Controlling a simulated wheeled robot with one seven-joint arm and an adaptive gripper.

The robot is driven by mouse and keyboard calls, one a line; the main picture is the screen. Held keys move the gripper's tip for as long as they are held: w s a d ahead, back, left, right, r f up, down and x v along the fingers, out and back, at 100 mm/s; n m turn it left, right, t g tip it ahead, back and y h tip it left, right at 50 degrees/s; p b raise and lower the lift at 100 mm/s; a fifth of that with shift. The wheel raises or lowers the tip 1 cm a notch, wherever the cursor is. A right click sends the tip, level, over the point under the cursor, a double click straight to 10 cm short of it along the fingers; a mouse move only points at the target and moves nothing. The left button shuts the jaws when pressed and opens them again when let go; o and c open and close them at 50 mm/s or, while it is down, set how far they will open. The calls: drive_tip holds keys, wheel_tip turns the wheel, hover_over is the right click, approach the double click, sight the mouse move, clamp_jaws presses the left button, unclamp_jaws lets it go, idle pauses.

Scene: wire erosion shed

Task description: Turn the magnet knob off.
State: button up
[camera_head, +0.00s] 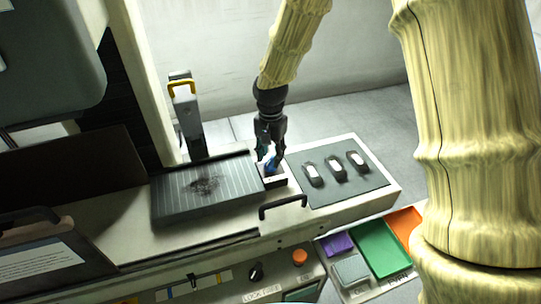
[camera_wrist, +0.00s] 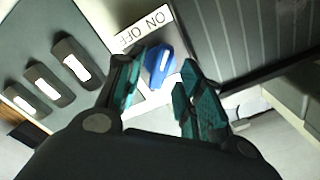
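The blue magnet knob (camera_wrist: 158,66) sits on a small block at the right end of the dark ribbed magnet plate (camera_head: 180,205). A white label (camera_wrist: 144,29) reading ON and OFF lies beside it. I cannot tell which word the knob points to. My gripper (camera_head: 268,156) is above the knob, pointing down. In the wrist view my gripper's teal fingers (camera_wrist: 158,88) are apart, with the knob showing between and just beyond them. I cannot tell whether either finger touches it. In the head view the fingers partly hide the knob (camera_head: 271,166).
Several dark blocks with white faces, one here (camera_head: 335,168), lie on a grey mat (camera_head: 355,190) to the right. A black handle (camera_head: 284,203) is in front. A yellow-handled post (camera_head: 187,115) stands behind the plate. Coloured bins (camera_head: 378,246) are at lower right.

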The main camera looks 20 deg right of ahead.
drive_tip(key=shift+f, duration=0.85)
clamp_jaws()
